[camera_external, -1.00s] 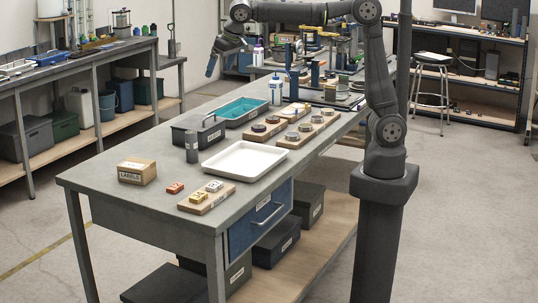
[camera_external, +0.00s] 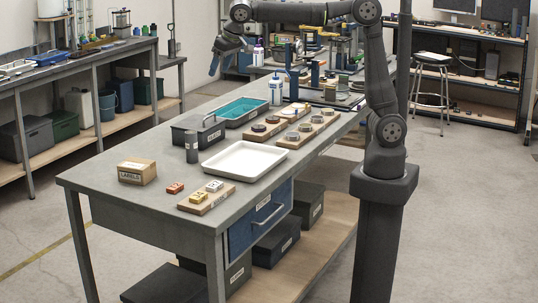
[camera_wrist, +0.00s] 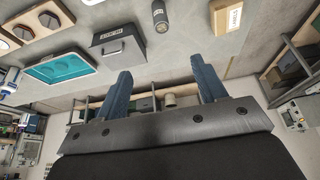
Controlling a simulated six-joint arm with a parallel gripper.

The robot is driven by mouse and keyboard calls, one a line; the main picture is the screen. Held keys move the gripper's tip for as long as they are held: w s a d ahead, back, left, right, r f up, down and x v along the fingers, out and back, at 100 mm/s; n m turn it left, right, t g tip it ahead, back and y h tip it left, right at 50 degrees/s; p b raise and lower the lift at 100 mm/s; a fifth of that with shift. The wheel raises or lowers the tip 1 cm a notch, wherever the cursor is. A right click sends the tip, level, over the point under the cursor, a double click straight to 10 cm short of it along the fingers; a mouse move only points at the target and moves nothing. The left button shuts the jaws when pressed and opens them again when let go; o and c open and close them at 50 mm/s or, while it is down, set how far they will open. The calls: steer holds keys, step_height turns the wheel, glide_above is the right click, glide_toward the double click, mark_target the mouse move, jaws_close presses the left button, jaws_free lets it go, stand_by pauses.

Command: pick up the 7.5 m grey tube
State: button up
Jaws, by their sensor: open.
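A dark grey upright cylinder, which looks like the grey tube (camera_external: 192,147), stands on the workbench (camera_external: 100,182) between the dark lidded box and the white tray. It also shows at the top of the wrist view (camera_wrist: 160,17); a small mark on it is too small to read. My gripper (camera_external: 221,65) is in the air beyond the far left part of the bench, well away from the tube. In the wrist view my gripper (camera_wrist: 163,86) has its two blue fingers wide apart with nothing between them.
Close to the tube are a dark box with a handle (camera_external: 186,131), a white tray (camera_external: 243,160) and a cardboard labels box (camera_external: 137,171). A teal-lined tray (camera_external: 240,112) and wooden blocks with discs (camera_external: 305,130) stand farther back. The bench's near left corner is clear.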

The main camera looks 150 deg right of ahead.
steer(key=s+d+f+n+t, duration=0.25)
steer(key=d+f+n, duration=0.35)
steer(key=f, duration=0.7)
steer(key=m, duration=0.1)
glide_toward(192, 140)
steer(key=d+f, duration=0.3)
steer(key=f, duration=0.2)
steer(key=shift+g, duration=0.35)
steer(key=shift+x, duration=2.7)
steer(key=shift+s+d, duration=0.1)
steer(key=shift+s, duration=0.05)
steer(key=shift+c, duration=0.4)
steer(key=c, duration=1.1)
steer(key=shift+r, duration=0.1)
